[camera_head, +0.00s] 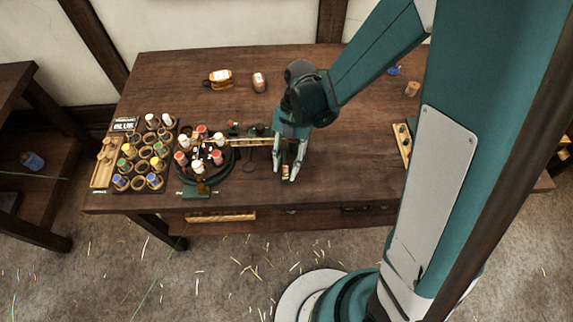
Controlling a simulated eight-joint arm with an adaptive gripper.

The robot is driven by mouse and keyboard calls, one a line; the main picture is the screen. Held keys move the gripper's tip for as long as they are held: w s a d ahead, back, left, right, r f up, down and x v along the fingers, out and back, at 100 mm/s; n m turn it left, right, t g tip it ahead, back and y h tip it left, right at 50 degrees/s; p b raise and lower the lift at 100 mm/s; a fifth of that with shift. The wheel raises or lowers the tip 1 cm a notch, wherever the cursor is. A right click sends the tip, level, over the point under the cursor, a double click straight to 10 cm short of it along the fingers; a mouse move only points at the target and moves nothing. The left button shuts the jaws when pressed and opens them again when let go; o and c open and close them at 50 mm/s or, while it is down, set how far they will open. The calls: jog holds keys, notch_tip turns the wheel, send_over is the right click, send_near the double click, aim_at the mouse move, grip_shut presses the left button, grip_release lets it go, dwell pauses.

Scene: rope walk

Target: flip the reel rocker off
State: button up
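My gripper (287,173) points down over the front middle of the table, just right of the reel machine. The reel machine (197,192) is a dark green round stand carrying several red and white bobbins. A brass-coloured bar (252,142) runs from it toward my gripper. The rocker's position, on or off, cannot be made out.
Two jars (218,79) (259,82) are at the back. A wooden strip (401,145) lies at the right, partly behind my arm.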

jog(key=c, duration=0.6)
jog(key=shift+s, duration=0.15)
jog(key=shift+s+a+r+t, duration=0.1)
jog(key=shift+s+t, duration=0.05)
jog(key=shift+t, duration=0.65)
jog(key=shift+s+t, duration=0.2)
jog(key=shift+t, duration=0.65)
jog(key=shift+s+t, duration=0.2)
jog(key=shift+t, duration=0.65)
jog(key=o, duration=0.6)
